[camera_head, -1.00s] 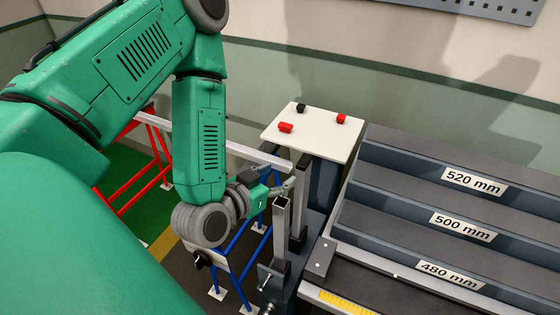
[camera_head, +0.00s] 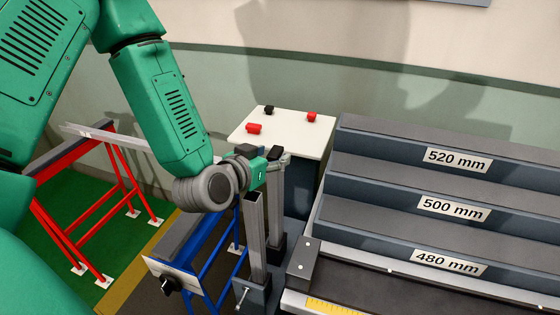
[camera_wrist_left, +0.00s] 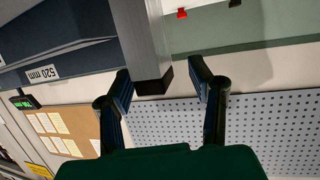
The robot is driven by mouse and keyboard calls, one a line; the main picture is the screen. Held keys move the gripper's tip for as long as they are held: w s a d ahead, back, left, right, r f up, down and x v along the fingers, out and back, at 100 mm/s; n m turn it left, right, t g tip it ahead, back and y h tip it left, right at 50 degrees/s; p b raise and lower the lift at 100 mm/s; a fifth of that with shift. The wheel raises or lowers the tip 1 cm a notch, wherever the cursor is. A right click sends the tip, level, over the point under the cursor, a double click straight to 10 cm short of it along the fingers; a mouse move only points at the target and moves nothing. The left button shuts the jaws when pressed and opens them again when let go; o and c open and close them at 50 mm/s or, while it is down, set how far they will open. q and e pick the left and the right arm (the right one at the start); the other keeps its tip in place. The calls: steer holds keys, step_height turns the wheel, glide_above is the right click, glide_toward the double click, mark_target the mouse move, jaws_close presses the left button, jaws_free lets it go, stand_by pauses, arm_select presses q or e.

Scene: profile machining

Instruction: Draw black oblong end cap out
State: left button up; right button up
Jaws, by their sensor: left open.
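In the left wrist view, a black end cap (camera_wrist_left: 154,86) sits at the end of a grey upright profile (camera_wrist_left: 143,38). My left gripper (camera_wrist_left: 160,80) is open, with one finger on each side of the capped end. Gaps show between the fingers and the cap. My right gripper is not in view.
A second upright profile (camera_head: 255,235) with an open top stands in front. A white table (camera_head: 290,140) behind bears a black cap (camera_head: 269,110) and red caps (camera_head: 254,128). Stepped racks (camera_head: 440,185) stand right; blue (camera_head: 215,265) and red (camera_head: 75,200) trestles stand left.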

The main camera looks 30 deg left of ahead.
mark_target(279, 151)
arm_select(q)
steer(key=shift+x, duration=1.95)
steer(key=shift+r, duration=0.1)
jaws_close()
jaws_free()
